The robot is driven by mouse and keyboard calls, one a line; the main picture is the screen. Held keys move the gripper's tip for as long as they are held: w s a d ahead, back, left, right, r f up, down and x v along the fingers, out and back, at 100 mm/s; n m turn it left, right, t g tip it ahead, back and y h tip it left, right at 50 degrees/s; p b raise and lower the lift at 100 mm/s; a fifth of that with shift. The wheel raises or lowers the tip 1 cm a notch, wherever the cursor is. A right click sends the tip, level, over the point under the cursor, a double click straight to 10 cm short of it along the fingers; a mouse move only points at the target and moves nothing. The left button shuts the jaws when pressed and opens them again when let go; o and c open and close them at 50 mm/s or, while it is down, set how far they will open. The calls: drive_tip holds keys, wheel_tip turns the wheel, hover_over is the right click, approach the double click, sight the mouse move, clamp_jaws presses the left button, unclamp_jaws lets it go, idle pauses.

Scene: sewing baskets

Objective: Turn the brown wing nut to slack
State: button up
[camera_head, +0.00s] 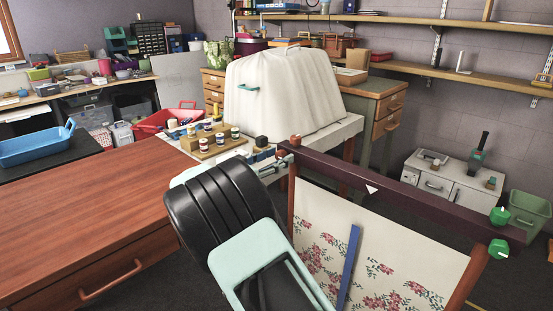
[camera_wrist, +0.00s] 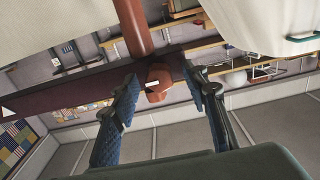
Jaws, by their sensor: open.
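The brown wing nut (camera_head: 295,141) sits at the left end of the dark maroon bar (camera_head: 400,192) of a fabric frame. In the wrist view the wing nut (camera_wrist: 160,75) is a reddish-brown lobed knob with a white mark, lying between my two fingers. My gripper (camera_head: 277,161) is open beside that end of the bar, partly hidden by my own arm. In the wrist view my gripper (camera_wrist: 161,76) has a finger on either side of the nut, with visible gaps; whether the nut lies at fingertip depth is unclear.
Two green wing nuts (camera_head: 500,215) (camera_head: 498,249) are at the bar's right end. Flowered cloth (camera_head: 400,265) hangs below the bar. A white-covered machine (camera_head: 285,95) and a wooden rack of thread spools (camera_head: 205,150) stand close behind. A red-brown table (camera_head: 90,210) is at the left.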

clamp_jaws()
idle(0.3)
